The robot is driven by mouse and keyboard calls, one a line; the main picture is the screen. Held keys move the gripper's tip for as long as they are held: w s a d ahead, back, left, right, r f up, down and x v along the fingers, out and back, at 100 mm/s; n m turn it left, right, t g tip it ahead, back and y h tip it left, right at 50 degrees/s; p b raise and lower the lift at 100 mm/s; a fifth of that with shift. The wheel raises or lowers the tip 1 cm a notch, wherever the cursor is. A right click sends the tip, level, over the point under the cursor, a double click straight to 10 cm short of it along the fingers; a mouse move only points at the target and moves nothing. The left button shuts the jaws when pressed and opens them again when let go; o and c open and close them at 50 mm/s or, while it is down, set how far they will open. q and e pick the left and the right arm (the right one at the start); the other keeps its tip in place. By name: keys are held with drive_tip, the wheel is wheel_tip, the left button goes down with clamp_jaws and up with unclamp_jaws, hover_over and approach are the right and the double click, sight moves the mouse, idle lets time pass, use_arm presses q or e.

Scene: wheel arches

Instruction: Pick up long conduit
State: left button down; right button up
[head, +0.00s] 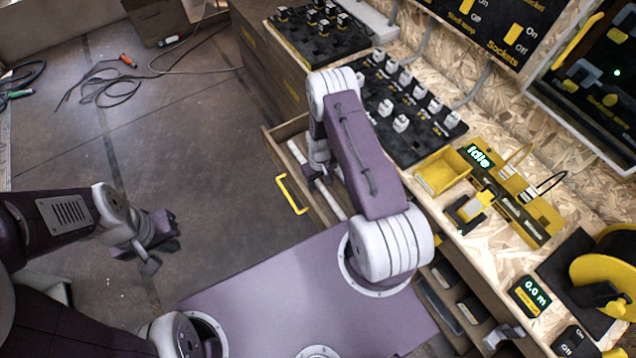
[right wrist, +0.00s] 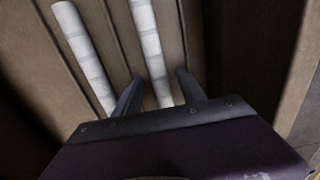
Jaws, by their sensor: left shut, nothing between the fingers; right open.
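Two pale, faintly banded conduits lie side by side in an open drawer. In the right wrist view, one conduit (right wrist: 149,45) runs between the fingers of my open right gripper (right wrist: 158,86); I cannot tell whether they touch it. The other conduit (right wrist: 84,52) lies to the left, outside the fingers. In the head view, a conduit (head: 329,198) shows beside my right arm, which hides part of the drawer. My left gripper (head: 149,264) is shut and empty above the floor at left.
The drawer (head: 273,142) has a yellow handle (head: 291,194) and narrow dividers. The workbench (head: 500,268) above it carries socket boards, a yellow tray (head: 442,172) and a yellow spool (head: 606,270). Cables (head: 100,84) lie on the otherwise fairly clear floor.

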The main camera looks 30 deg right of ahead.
clamp_jaws()
